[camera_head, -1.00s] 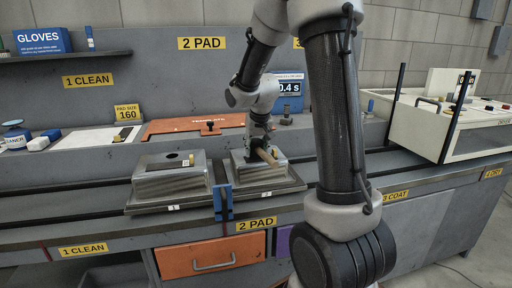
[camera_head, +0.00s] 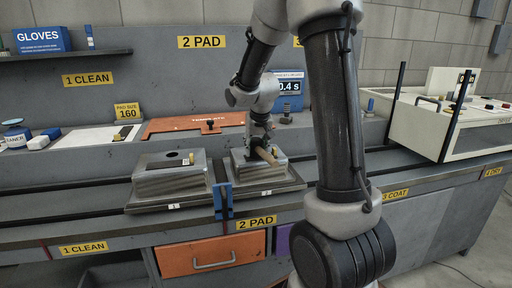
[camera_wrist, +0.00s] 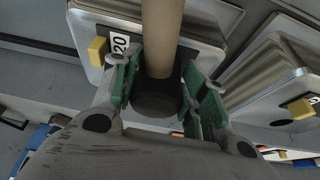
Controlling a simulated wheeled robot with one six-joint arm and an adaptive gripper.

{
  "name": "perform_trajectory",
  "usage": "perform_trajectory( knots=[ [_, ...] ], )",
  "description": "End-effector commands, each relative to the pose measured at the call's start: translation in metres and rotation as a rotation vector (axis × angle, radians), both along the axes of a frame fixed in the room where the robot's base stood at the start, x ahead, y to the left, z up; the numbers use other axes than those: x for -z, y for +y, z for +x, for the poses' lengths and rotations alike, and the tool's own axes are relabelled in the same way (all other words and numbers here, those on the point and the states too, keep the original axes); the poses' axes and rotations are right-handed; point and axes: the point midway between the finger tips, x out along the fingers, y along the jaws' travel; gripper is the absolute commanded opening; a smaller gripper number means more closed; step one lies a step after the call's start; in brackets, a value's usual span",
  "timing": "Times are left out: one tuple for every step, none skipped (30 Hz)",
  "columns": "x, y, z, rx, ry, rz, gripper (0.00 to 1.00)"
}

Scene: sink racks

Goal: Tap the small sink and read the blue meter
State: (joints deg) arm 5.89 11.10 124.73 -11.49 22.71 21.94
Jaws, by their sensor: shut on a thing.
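My gripper (camera_head: 259,143) is shut on a tapper with a pale wooden handle (camera_head: 266,156). In the wrist view the handle (camera_wrist: 161,38) and its dark end (camera_wrist: 158,98) sit between the green finger pads. The small metal sink (camera_head: 262,172) is the right one on the tray, just below the gripper; I cannot tell whether the tapper touches it. In the wrist view a sink with a "20" tag (camera_wrist: 121,45) lies behind the handle. The blue meter (camera_head: 289,88) stands behind my arm; its display shows "0.4 s", its left part hidden.
A larger metal sink (camera_head: 169,181) stands at the left of the same tray. A blue upright clip (camera_head: 223,201) is at the tray's front. An orange template board (camera_head: 193,128) lies behind. A white frame unit (camera_head: 420,126) stands at the right.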

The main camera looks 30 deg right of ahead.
Motion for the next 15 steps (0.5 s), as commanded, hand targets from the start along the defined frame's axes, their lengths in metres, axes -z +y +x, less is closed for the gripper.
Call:
perform_trajectory(
  knots=[
    [0.001,0.000,-0.001,0.000,0.003,0.000,0.24],
    [0.001,0.000,-0.001,0.000,0.003,0.000,0.24],
    [0.001,0.000,-0.001,0.000,0.003,0.000,0.24],
    [0.000,0.000,-0.001,0.000,0.003,0.000,0.24],
    [-0.001,0.000,-0.001,0.000,0.002,0.000,0.24],
    [-0.004,0.000,0.000,0.000,0.002,0.000,0.24],
    [-0.007,0.000,0.000,0.000,0.002,0.000,0.24],
    [-0.009,0.000,0.000,-0.001,0.001,-0.001,0.24],
    [-0.013,0.000,0.000,-0.001,0.000,-0.001,0.24],
    [-0.016,0.000,0.000,0.000,0.000,0.000,0.24],
    [-0.019,0.000,0.000,0.000,0.000,0.000,0.24],
    [-0.022,0.000,0.000,0.001,0.000,0.000,0.24],
    [-0.025,0.000,0.000,0.001,-0.001,0.001,0.24],
    [-0.028,0.000,0.000,0.001,-0.001,0.000,0.24],
    [-0.031,0.000,0.000,0.001,0.000,0.000,0.24]
  ],
)
